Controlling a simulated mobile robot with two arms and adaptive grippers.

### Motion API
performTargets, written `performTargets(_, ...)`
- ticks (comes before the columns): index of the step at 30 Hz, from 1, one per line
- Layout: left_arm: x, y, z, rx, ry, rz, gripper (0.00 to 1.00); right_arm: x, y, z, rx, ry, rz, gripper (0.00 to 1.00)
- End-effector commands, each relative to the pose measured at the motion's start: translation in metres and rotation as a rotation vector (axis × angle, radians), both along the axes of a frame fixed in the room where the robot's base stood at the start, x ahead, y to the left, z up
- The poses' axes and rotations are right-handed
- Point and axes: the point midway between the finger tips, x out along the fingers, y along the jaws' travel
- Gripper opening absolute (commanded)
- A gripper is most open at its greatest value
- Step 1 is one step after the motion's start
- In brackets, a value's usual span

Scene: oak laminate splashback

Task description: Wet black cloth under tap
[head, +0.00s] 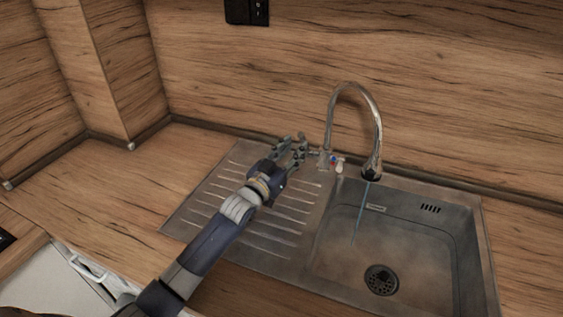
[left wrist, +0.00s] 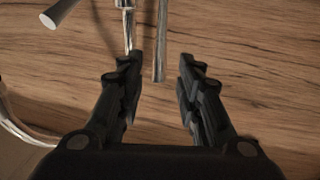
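The chrome tap (head: 374,125) with a curved spout stands behind the metal sink basin (head: 450,255). A thin stream of water (head: 361,215) runs from its spout into the basin. Red and blue marks show at the tap's base (head: 333,160). My left gripper (head: 297,148) is just left of that base, above the back of the drainer. In the left wrist view its two fingers (left wrist: 160,85) stand apart, with a slim metal bar (left wrist: 160,40) showing between their tips; I cannot tell whether they touch it. No black cloth shows in either view. My right gripper is not in view.
The ribbed drainer (head: 225,185) lies left of the basin, under my left arm. The basin holds only a drain strainer (head: 381,280). A wooden splashback (head: 450,90) closes off the back, with a black socket (head: 247,12). The wooden worktop (head: 150,175) at left is clear.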

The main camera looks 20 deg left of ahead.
Motion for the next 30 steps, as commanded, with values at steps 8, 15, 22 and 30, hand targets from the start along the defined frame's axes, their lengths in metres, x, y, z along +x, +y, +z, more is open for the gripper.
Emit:
performTargets(8,-0.046,0.009,-0.006,0.0,0.001,0.0,0.33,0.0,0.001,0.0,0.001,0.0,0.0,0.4)
performTargets(15,-0.061,0.012,-0.007,0.0,-0.002,0.0,0.33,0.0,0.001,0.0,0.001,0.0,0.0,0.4)
performTargets(22,-0.062,0.012,-0.007,0.0,-0.002,0.0,0.33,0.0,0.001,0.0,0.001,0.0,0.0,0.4)
performTargets(30,-0.062,0.012,-0.007,0.0,-0.001,0.0,0.0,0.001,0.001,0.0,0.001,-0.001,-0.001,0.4)
